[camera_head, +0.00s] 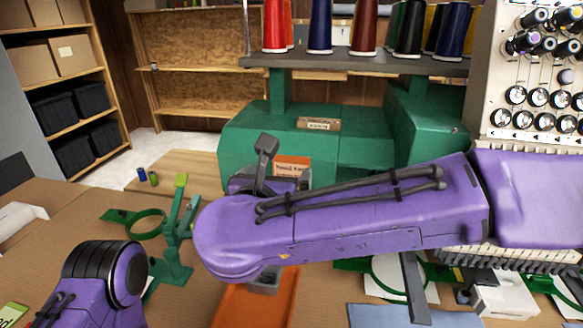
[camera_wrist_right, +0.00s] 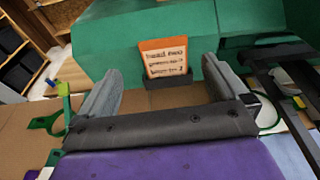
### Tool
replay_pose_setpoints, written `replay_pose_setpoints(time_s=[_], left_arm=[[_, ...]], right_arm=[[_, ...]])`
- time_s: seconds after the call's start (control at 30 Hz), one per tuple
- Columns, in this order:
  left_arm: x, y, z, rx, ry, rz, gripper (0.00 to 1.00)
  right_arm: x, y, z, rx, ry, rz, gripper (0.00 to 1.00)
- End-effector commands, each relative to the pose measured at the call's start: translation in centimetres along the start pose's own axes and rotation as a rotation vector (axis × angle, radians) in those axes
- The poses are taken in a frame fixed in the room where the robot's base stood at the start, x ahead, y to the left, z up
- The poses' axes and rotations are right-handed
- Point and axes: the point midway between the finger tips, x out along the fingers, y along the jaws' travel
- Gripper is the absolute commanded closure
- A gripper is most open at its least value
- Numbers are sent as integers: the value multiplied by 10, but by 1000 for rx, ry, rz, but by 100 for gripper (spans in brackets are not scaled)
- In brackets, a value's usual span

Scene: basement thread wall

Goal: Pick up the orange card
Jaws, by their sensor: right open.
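The orange card (camera_head: 292,165) with dark print stands upright against the front of the green machine base, partly hidden by my right arm in the head view. In the right wrist view the card (camera_wrist_right: 166,58) stands in a dark holder (camera_wrist_right: 170,82). My right gripper (camera_wrist_right: 160,68) is open and empty. Its two grey fingers show left and right of the card, and the card appears beyond them in the gap. In the head view one finger of the right gripper (camera_head: 268,152) shows left of the card. My left gripper is out of view; only part of the left arm shows.
The green machine (camera_head: 245,135) rises behind the card, with thread cones (camera_head: 320,27) on a shelf above. A green hoop stand (camera_head: 178,240) is at left. An orange tray (camera_head: 240,308) lies below my right arm. The brown tabletop is partly clear at left.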

Motion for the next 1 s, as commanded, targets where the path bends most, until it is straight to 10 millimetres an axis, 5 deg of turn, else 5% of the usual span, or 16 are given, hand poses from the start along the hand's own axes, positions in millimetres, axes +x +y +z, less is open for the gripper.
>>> replay_pose_setpoints(time_s=[0.63, 0.93, 1.0], left_arm=[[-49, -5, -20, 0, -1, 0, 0], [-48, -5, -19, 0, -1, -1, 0], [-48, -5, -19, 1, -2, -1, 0]], right_arm=[[94, -3, 0, 25, 1, -7, 0], [103, -1, -3, 23, -2, -2, 0], [103, -1, -3, 23, -2, -2, 23]])
